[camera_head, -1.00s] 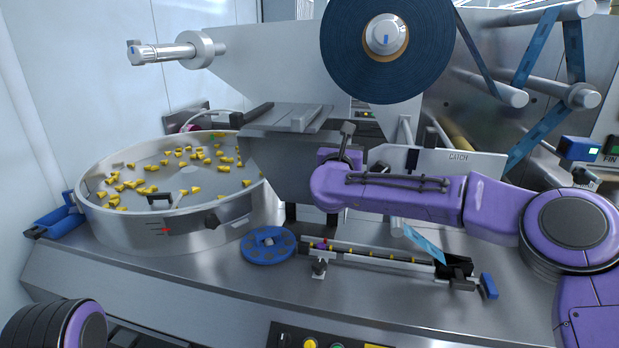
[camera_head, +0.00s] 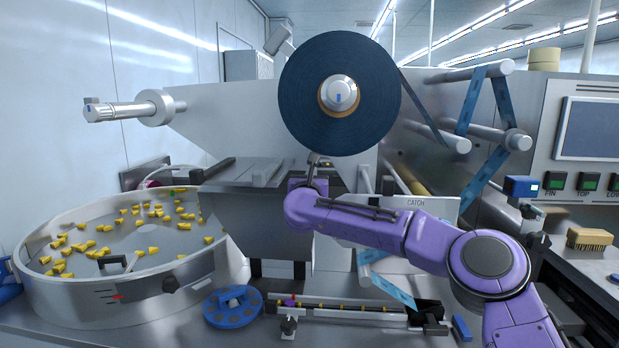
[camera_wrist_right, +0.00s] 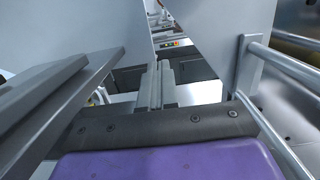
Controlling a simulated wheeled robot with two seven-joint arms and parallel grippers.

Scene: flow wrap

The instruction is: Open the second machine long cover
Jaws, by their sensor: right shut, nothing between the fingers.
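Grey cover plates (camera_head: 250,173) lie over the hopper-like grey body at the middle of the machine, below the blue film roll. I cannot tell for sure which plate is the long cover. A white panel marked CATCH (camera_head: 432,205) sits behind my right arm. My right gripper (camera_head: 317,160) is just right of the cover plates and below the roll, pointing away from me. In the right wrist view, its fingers (camera_wrist_right: 157,86) are shut and empty, with a grey slanted plate (camera_wrist_right: 60,105) to their left, apart from them. My left gripper is out of view.
The large blue film roll (camera_head: 340,92) hangs close above my right gripper. A round bowl (camera_head: 115,305) with yellow pieces stands at left. A blue disc (camera_head: 233,306) and a narrow conveyor (camera_head: 345,308) lie below the arm. Metal rods (camera_wrist_right: 285,65) run right of the gripper.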

